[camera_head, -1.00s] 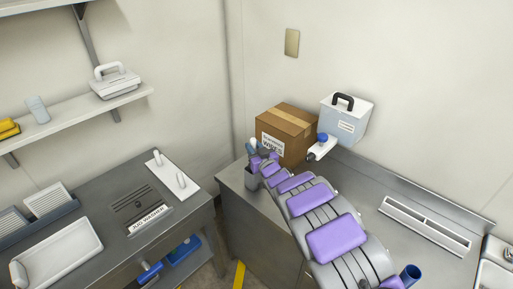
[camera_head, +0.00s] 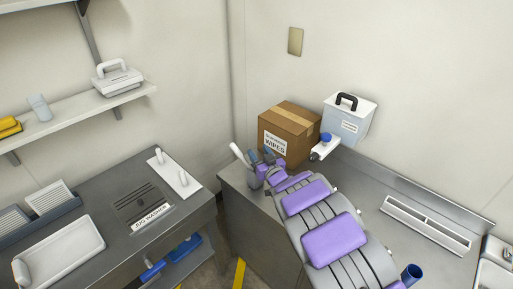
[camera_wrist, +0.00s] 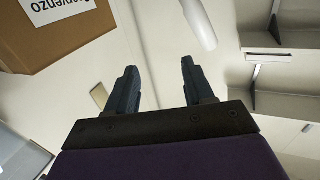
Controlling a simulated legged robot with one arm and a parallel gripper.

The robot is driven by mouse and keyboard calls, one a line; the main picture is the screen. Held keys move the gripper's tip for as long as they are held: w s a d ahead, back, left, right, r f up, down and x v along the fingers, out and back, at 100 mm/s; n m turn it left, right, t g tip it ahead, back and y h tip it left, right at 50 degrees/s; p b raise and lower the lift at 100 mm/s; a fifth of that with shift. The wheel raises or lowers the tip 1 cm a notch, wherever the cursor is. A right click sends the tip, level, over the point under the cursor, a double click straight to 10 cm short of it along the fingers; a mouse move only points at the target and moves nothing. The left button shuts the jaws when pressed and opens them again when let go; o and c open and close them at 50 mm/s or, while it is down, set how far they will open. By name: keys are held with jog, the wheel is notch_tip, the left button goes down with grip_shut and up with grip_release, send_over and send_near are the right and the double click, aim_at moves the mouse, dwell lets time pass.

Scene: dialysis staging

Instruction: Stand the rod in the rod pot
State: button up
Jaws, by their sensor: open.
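The white rod (camera_head: 238,154) leans to the left, its lower end at the grey rod pot (camera_head: 254,179) on the counter's left end. It looks to be in the pot's mouth, but my gripper partly covers that spot. My gripper (camera_head: 261,156) is open just right of the rod, with its dark fingers apart. In the wrist view, my gripper (camera_wrist: 158,80) has nothing between its fingers. The white rod (camera_wrist: 197,22) shows beyond the fingertips, apart from them. The pot is not visible there.
A cardboard wipes box (camera_head: 289,134) stands close behind my gripper. A white container with a black handle (camera_head: 348,120) is right of it. A bottle with a blue cap (camera_head: 325,141) is close to my arm. A separate bench (camera_head: 110,221) is left, across a gap.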

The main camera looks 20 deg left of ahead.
jog(key=p+v, duration=0.1)
jog(key=v, duration=0.6)
jog(key=shift+d+r, duration=0.2)
jog(key=shift+d, duration=0.15)
jog(key=shift+d, duration=0.3)
